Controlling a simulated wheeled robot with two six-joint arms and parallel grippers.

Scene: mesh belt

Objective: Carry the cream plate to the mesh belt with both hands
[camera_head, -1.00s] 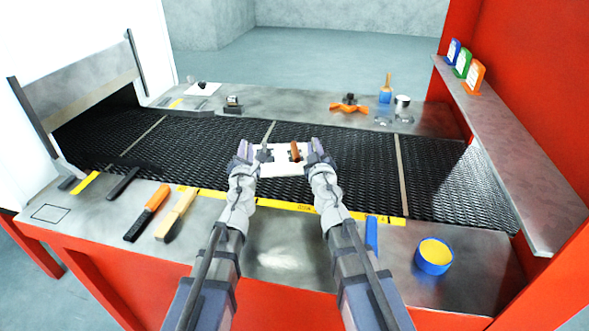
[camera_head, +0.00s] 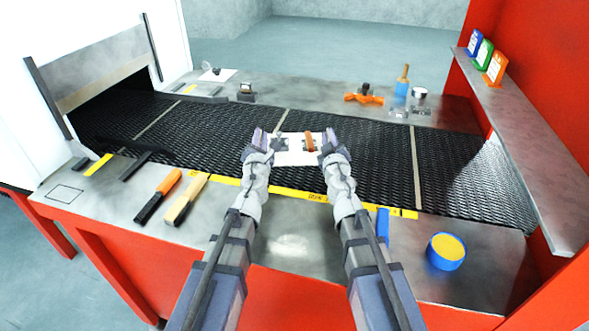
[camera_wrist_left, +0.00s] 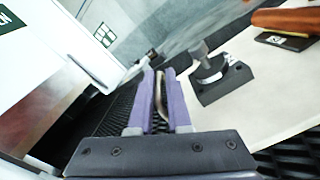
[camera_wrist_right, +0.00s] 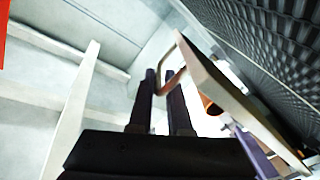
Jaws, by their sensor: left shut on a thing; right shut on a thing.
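The cream plate (camera_head: 294,157) is held between my two grippers over the black mesh belt (camera_head: 365,148); in the head view I cannot tell if it touches the belt. It carries a dark metal part and an orange-brown piece (camera_head: 310,141). My left gripper (camera_head: 262,143) is shut on the plate's left side; the left wrist view shows its purple fingers (camera_wrist_left: 160,100) around a thin handle beside the plate (camera_wrist_left: 255,105). My right gripper (camera_head: 328,143) is shut on the right side; the right wrist view shows its fingers (camera_wrist_right: 165,100) on a bent wire handle (camera_wrist_right: 172,78).
A yellow strip (camera_head: 285,192) runs along the belt's front edge. On the near ledge lie an orange-handled tool (camera_head: 158,196), a wooden-handled brush (camera_head: 187,199) and a blue tub (camera_head: 446,252). An orange clamp (camera_head: 364,97) and a metal can (camera_head: 419,92) stand behind the belt.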

